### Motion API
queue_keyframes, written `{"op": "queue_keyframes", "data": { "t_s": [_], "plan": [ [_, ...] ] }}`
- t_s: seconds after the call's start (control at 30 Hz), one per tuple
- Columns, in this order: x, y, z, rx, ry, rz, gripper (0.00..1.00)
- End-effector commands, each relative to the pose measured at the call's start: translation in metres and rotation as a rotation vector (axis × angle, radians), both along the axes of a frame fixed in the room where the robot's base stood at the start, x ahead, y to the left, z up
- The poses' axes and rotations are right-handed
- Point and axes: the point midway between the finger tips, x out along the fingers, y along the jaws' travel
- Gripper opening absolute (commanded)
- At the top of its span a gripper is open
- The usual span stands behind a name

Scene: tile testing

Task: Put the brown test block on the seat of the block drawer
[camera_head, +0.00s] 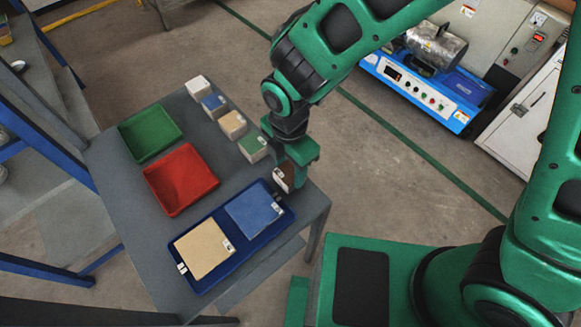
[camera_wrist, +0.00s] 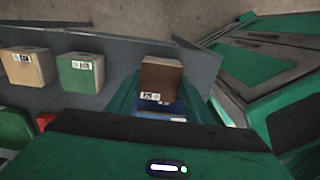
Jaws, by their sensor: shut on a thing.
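The brown test block (camera_head: 283,180) is in my gripper (camera_head: 295,165), at the right edge of the grey table in the head view. In the wrist view the brown block (camera_wrist: 162,76) sits between the green fingers of my gripper (camera_wrist: 160,98), with a white label low on its near face. My gripper is shut on it and hides part of it in the head view. I cannot tell its exact height above the table. I cannot make out a block drawer or its seat in either view.
On the grey table (camera_head: 110,165), white (camera_head: 198,87), blue (camera_head: 214,104), tan (camera_head: 232,124) and green (camera_head: 253,147) blocks form a row. Green (camera_head: 150,134) and red (camera_head: 181,180) trays lie left. A blue tray (camera_head: 222,265) holds beige (camera_head: 203,248) and blue (camera_head: 254,210) tiles.

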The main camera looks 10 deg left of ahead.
Motion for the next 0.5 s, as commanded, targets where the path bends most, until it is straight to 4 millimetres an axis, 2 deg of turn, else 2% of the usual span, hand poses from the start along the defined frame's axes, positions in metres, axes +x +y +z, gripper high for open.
{"op": "queue_keyframes", "data": {
  "t_s": [0.5],
  "plan": [
    [0.001,0.001,0.031,0.002,-0.002,0.000,0.24]
  ]
}}
